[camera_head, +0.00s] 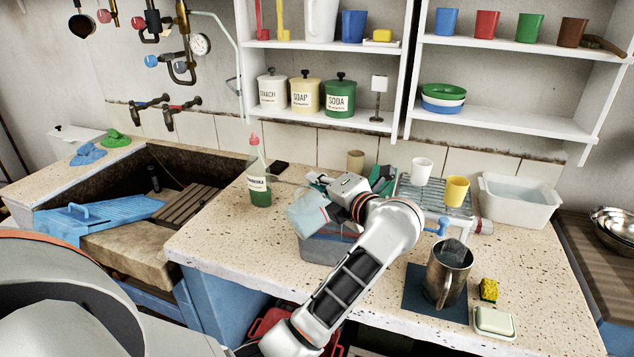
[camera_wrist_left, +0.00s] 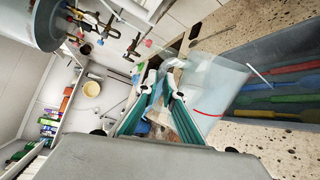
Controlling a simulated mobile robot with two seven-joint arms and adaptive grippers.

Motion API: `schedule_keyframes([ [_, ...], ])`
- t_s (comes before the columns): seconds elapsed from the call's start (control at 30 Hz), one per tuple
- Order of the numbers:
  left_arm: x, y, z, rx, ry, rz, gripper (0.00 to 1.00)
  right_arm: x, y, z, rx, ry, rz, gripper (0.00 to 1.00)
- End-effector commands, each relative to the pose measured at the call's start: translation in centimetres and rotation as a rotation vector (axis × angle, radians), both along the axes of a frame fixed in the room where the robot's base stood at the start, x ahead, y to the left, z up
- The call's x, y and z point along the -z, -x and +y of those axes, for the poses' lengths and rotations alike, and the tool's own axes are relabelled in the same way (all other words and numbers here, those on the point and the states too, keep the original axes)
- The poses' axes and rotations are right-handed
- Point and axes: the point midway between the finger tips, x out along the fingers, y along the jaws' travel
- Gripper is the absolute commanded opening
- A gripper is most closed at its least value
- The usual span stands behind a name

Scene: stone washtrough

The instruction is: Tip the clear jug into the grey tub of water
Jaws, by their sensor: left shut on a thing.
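The clear jug (camera_head: 306,213), pale and see-through with a red line, is tilted over the left part of the grey tub (camera_head: 318,254). It also shows in the left wrist view (camera_wrist_left: 222,90). My left gripper (camera_head: 320,181) is shut on the jug, at its upper side; its teal fingers (camera_wrist_left: 163,92) close by the jug's handle side. The tub stands on the speckled counter, partly hidden by the jug and my arm; in the left wrist view the tub (camera_wrist_left: 262,128) shows coloured bars inside. I cannot tell how much water either holds. My right gripper is not in view.
A green-liquid bottle (camera_head: 258,180) stands left of the jug. A metal pitcher (camera_head: 447,272) on a dark mat, a yellow sponge (camera_head: 488,289) and a soap dish (camera_head: 494,322) are at right. A drying rack (camera_head: 433,196) with cups is behind. The stone sink (camera_head: 130,240) lies left.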

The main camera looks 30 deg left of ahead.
Motion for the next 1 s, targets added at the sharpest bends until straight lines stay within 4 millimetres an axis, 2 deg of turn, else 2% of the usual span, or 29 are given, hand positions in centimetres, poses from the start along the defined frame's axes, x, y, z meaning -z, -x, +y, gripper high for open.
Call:
schedule_keyframes([
  [0.5, -0.3, -1.8, -0.8, 0.001, -0.056, 0.138, 0.0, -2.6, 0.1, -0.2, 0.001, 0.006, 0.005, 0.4],
  [0.73, 0.1, -2.0, -0.8, 0.0, -0.065, 0.16, 0.0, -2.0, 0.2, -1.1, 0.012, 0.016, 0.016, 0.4],
  [1.0, 0.1, -2.0, -0.8, 0.0, -0.064, 0.159, 0.0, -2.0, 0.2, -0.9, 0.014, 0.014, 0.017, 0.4],
])
